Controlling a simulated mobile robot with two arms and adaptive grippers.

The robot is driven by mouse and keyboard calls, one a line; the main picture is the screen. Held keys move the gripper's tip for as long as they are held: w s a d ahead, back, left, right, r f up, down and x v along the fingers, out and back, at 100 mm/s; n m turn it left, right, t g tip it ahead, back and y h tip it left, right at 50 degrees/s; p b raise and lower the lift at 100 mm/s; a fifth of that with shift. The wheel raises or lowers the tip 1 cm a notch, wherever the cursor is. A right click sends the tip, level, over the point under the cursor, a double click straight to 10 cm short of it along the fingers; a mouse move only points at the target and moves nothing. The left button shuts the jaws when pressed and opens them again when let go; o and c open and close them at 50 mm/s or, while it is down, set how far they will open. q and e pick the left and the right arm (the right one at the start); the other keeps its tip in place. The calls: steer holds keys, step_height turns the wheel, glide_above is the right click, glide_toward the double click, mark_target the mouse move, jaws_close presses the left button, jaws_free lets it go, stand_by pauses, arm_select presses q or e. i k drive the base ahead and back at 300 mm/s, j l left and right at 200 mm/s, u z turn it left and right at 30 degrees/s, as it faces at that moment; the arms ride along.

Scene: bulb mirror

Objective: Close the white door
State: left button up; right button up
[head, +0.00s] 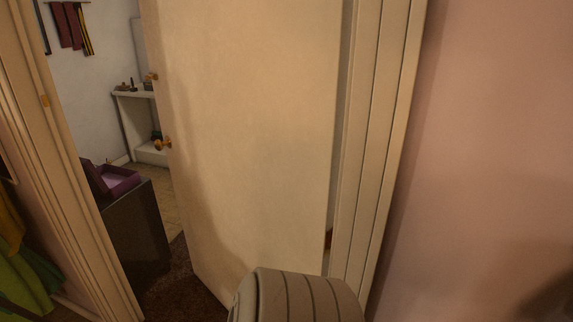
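The white door (250,130) stands partly open in the middle of the head view. Its free edge is on the left and carries a brass knob (162,145) with a smaller brass fitting (151,77) above it. Its other edge is at the right, beside the white door frame (375,150). A gap on the left shows the room beyond. A ribbed grey-beige part, which looks like my own arm or body, covers the bottom centre in front of the door's lower edge. Neither gripper shows.
The left door jamb (60,150) leans across the left side. In the opening stand a dark cabinet (135,235) with a purple box (112,180) on it and a white shelf (135,95) farther back. A pink wall (490,150) fills the right. Green and yellow cloth (25,270) hangs at lower left.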

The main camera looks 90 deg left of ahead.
mark_target(249, 96)
steer(key=l+u, duration=0.15)
steer(key=u, duration=3.05)
steer(key=j, duration=0.1)
